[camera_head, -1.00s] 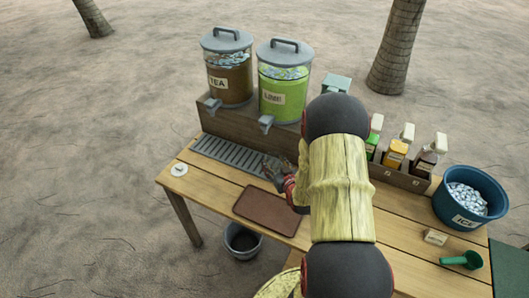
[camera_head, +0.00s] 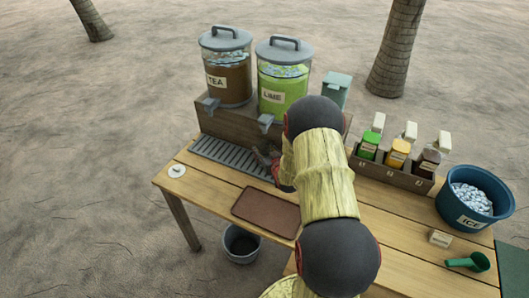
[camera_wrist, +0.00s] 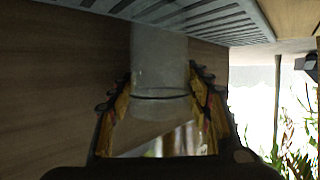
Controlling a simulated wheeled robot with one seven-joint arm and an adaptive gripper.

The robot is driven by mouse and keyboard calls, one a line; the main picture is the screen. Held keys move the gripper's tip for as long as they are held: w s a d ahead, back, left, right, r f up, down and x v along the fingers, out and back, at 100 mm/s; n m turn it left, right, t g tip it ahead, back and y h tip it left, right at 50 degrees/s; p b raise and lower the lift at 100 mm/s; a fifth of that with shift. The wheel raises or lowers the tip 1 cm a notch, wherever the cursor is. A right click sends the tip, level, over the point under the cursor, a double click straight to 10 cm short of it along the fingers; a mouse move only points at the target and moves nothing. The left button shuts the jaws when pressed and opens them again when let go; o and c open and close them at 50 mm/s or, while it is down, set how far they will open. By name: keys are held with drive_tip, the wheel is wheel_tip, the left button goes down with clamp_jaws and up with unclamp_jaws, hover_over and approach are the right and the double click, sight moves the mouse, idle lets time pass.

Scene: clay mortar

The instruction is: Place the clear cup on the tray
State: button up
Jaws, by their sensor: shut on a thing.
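The clear cup (camera_wrist: 160,62) stands between the two fingers of my gripper (camera_wrist: 160,88) in the wrist view, and they are shut on its sides. A dark ring crosses the cup; I cannot tell whether there is liquid inside. In the head view my gripper (camera_head: 268,158) is at the front of the dispenser stand, over the right end of the drip grate, and the cup is hard to make out there. The brown tray (camera_head: 265,212) lies flat and empty on the table, nearer than the gripper.
Tea (camera_head: 227,82) and lime (camera_head: 281,90) dispensers stand behind the grey drip grate (camera_head: 225,152). A bottle rack (camera_head: 385,173), a blue ice bucket (camera_head: 475,198) and a green scoop (camera_head: 470,262) are on the right. The table around the tray is clear.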

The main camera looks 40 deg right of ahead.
drive_tip(key=shift+r, duration=0.15)
drive_tip(key=shift+f, duration=0.3)
drive_tip(key=o, duration=0.8)
drive_tip(key=shift+r, duration=0.1)
